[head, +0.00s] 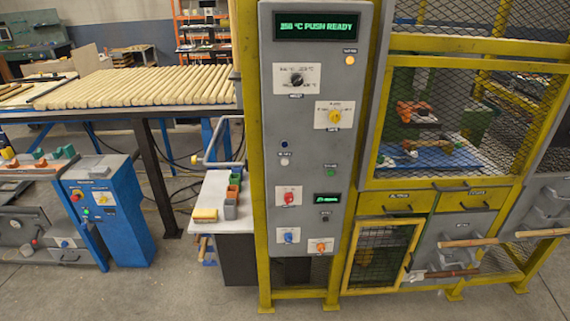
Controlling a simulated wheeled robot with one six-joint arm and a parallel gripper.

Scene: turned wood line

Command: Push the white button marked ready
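A small white button (284,161) sits on the left side of the tall grey control panel (308,165), a little above its middle height. A small label lies just above it, too small to read surely. A dark blue button (284,143) is directly above that label. A green button (330,172) is to the right and slightly lower. The display (316,27) at the panel's top reads "PUSH READY" after a temperature that looks like 350 °C. The amber lamp (350,60) below it looks bright. My gripper is not in view, and nothing covers the white button.
Several rotary knobs project from the panel, including a yellow one (335,116) and a red one (289,198). A bent grey tube handle (207,160) stands left of the yellow frame post (249,120). The grey floor (185,292) at front left is clear.

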